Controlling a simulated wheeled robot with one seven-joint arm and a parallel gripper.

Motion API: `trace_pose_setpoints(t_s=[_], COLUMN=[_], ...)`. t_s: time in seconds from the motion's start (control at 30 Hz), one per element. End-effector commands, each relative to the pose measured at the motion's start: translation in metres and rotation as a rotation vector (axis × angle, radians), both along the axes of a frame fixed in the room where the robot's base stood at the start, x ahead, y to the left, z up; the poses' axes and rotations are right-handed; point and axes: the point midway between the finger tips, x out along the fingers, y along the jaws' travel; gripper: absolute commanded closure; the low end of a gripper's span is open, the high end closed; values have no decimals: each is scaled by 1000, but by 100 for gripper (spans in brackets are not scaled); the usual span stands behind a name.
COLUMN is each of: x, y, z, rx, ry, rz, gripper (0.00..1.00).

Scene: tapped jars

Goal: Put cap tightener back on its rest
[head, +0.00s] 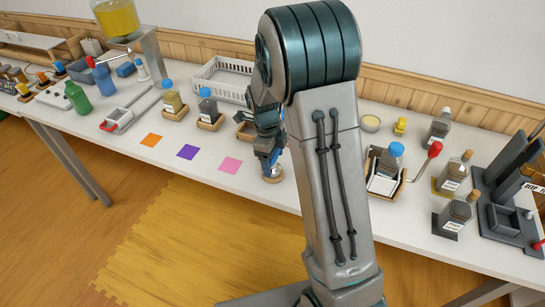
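My gripper (269,158) points down over the front part of the white table, right of the pink square. A small round tan and pale thing (272,176) shows directly under its fingertips. It may be the cap tightener, but it is too small and covered to be sure. I cannot tell whether the fingers are shut on it or whether it touches the table. My arm hides much of the table's middle. I cannot pick out the tightener's rest with certainty; a small wooden holder (243,133) stands partly hidden behind my gripper.
Capped jars in wooden holders (175,113) and a white basket (222,77) stand to the left. Orange, purple (187,152) and pink (230,164) squares lie clear. A blue-capped jar (388,165) sits in a red-knobbed lever device at right, near corked bottles (453,175).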

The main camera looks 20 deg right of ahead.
Motion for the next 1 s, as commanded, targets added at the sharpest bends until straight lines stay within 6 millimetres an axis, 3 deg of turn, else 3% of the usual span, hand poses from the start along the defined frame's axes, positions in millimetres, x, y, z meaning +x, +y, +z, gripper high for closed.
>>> trace_pose_setpoints(t_s=[0.03, 0.1, 0.47, 0.57, 1.0], x=[0, 0, 1, 2, 9], y=[0, 0, 1, 3, 12], z=[0, 1, 7, 21, 115], rx=[0, 0, 1, 0, 1], ry=[0, 0, -3, -5, -5], rz=[0, 0, 1, 1, 1], gripper=[14, 3, 3, 3, 3])
